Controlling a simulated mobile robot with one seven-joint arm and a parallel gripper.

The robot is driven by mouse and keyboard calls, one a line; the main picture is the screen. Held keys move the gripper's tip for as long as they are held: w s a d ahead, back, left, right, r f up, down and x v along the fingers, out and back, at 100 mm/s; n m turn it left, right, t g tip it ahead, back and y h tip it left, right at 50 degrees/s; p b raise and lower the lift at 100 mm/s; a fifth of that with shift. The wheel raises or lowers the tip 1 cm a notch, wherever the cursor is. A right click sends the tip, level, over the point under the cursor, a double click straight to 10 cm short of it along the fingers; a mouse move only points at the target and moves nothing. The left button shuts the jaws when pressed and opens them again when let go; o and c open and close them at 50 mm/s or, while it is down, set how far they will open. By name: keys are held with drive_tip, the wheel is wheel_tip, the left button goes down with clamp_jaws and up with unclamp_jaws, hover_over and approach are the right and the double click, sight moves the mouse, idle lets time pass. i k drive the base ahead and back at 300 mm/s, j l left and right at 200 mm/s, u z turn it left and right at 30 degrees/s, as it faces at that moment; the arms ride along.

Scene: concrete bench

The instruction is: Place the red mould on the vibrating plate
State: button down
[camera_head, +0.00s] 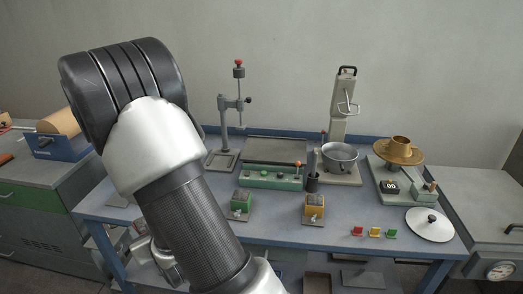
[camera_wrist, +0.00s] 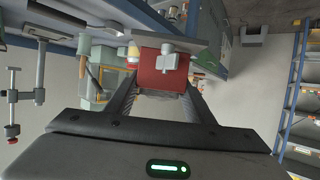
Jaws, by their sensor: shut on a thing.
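The red mould (camera_wrist: 160,75) is a red block with a grey metal clamp piece on its face. In the wrist view it sits between the two fingers of my gripper (camera_wrist: 160,95), which is shut on it. The mould is not visible in the head view, where my arm covers the left front of the bench. The vibrating plate (camera_head: 275,149) appears to be the flat grey-topped unit with a green front and an orange-knobbed lever, at the back middle of the bench. Its top looks empty.
A green mould (camera_head: 241,204) and a yellow mould (camera_head: 314,208) stand in front of the plate unit. A stand with a red knob (camera_head: 238,72) is left of it; a mixer with a bowl (camera_head: 340,157) is right. Small coloured tags (camera_head: 375,232) lie at front right.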

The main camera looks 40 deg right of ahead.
sight(289, 149)
drive_tip(key=i+j+z, duration=0.15)
drive_tip(key=z, duration=0.2)
drive_tip(key=i+j+z, duration=0.1)
drive_tip(key=j+z, duration=0.3)
drive_tip(key=i+l+z, duration=0.1)
drive_tip(key=z, duration=1.15)
drive_tip(key=i, duration=0.4)
